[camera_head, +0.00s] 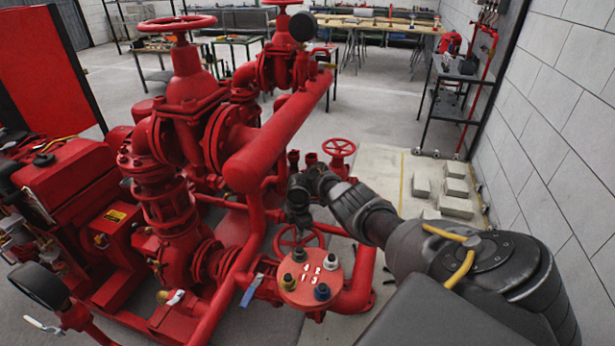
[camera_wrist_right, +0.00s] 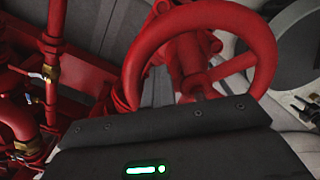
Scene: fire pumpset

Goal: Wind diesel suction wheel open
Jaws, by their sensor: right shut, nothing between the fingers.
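A red handwheel (camera_head: 278,238) sits low beside the red pipework, behind the numbered round red plate in the head view. I take it as the suction wheel, though no label shows. My right gripper (camera_head: 298,222) points down at this wheel from above and is shut with nothing in it. Whether its tips touch the rim or spokes cannot be told. In the right wrist view a large red wheel (camera_wrist_right: 262,42) with spokes stands just beyond the dark gripper body (camera_wrist_right: 170,145); the fingertips are hidden there. My left gripper is not in view.
The round red plate (camera_head: 311,284) with coloured caps is close in front of the wheel. A thick red pipe (camera_head: 270,145) rises left of my gripper. Another red handwheel (camera_head: 339,148) stands behind. Pale blocks (camera_head: 455,206) lie on the floor to the right, near the wall.

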